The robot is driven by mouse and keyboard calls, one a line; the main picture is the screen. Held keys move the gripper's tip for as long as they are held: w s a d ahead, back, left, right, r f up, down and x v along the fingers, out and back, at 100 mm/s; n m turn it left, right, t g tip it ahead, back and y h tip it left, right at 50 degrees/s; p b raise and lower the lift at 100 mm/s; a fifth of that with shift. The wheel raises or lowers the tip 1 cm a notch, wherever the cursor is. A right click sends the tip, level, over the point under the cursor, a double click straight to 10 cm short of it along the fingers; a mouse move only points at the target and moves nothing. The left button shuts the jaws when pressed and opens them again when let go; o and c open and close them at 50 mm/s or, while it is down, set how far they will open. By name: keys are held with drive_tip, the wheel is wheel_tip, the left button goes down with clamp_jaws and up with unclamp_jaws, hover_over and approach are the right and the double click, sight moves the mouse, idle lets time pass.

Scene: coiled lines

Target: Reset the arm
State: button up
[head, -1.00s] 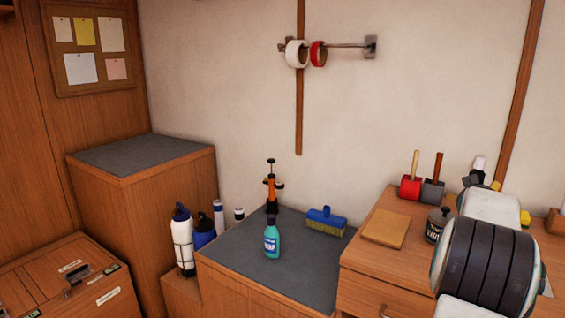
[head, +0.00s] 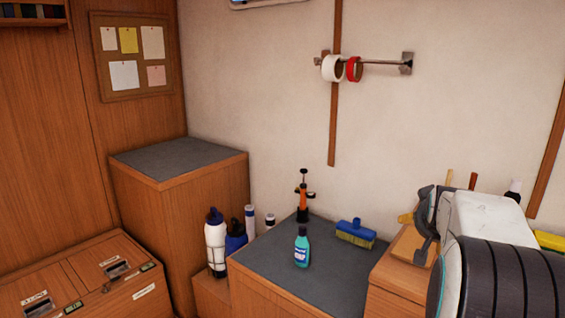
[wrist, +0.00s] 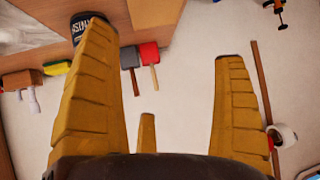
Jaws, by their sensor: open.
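The wrist view looks tilted, with the wall and the counter items beyond the fingers.
Tape rolls (head: 333,68) hang on a wall rod. Two mallets (wrist: 149,54) show beyond my fingers.

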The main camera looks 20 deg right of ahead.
drive_tip(key=s+a+r+n+g+y+p, duration=0.1)
drive_tip(key=s+a+n+y+p, duration=0.15)
drive_tip(key=a, duration=0.85)
drive_tip(key=s+a+r+n+y+p, duration=0.2)
drive_tip(key=a+p, duration=0.2)
drive_tip(key=a, duration=0.8)
drive_tip(key=s+a+f+n+g+y+p, duration=0.1)
drive_tip(key=s+a+n+g+y+p, duration=0.1)
drive_tip(key=s+a, duration=1)
drive_tip(key=s+n+g+p, duration=0.1)
drive_tip(key=s+n+p, duration=0.1)
drive_tip(key=p, duration=0.1)
drive_tip(key=shift+s+f+y, duration=0.25)
drive_tip(key=shift+s+y, duration=0.1)
